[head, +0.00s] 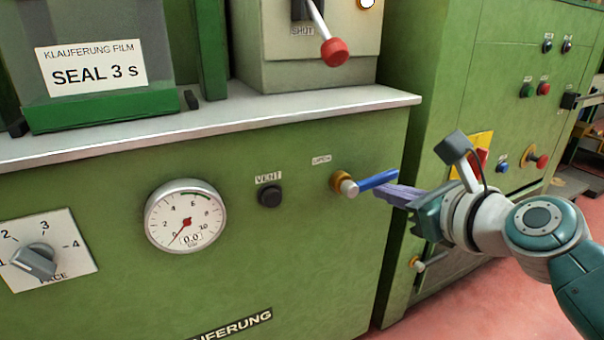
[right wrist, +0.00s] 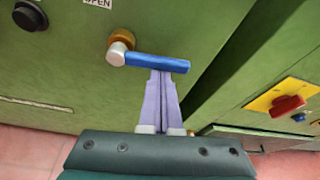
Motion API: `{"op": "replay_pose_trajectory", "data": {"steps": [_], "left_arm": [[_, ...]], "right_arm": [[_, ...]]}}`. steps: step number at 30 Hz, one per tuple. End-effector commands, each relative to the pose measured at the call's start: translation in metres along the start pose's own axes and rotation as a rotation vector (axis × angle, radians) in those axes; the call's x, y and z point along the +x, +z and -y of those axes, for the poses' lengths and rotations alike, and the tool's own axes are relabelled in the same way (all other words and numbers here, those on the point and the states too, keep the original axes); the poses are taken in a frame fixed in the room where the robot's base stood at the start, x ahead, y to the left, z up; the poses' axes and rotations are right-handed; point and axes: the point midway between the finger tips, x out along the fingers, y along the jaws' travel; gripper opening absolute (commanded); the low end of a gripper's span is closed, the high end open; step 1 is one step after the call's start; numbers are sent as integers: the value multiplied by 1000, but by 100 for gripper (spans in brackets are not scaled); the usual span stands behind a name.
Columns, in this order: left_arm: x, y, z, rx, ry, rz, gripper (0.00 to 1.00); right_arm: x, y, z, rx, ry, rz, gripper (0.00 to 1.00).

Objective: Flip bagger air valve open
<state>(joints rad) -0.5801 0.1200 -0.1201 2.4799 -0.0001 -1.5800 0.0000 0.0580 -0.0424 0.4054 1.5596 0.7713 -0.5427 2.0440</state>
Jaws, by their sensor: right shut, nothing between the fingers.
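The air valve is on the green machine front, with a brass body and pale hub (head: 346,184) and a blue lever (head: 378,180). The lever points right and slightly up in the head view. In the right wrist view, the blue lever (right wrist: 157,63) lies nearly level, to the right of the hub (right wrist: 118,50). My right gripper (head: 386,192) is shut and empty. Its purple fingertips (right wrist: 162,74) are at the lever's outer half, just below it in the wrist view. I cannot tell whether they touch it. My left gripper is not in view.
A black VENT knob (head: 270,195) and a round gauge (head: 186,216) with its needle near zero are left of the valve. A grey ledge (head: 300,107) juts out above. A second green cabinet (head: 450,80) stands close on the right.

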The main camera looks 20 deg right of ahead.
Motion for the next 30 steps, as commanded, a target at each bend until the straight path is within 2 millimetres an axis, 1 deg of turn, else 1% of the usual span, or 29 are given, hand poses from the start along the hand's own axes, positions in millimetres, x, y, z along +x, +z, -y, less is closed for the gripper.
{"op": "replay_pose_trajectory", "data": {"steps": [1, 5, 12, 21, 30], "left_arm": [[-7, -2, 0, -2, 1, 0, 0], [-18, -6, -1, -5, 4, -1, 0], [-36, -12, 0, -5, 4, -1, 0], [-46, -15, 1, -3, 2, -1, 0], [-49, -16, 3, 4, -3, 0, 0]], "right_arm": [[-2, 6, 1, -21, -7, 1, 0], [-3, 11, 2, -101, -34, 1, 0], [-7, 21, 2, -310, -107, 1, 0], [-11, 32, 1, -580, -201, 2, 0], [-15, 43, -3, -851, -296, 2, 0]]}}
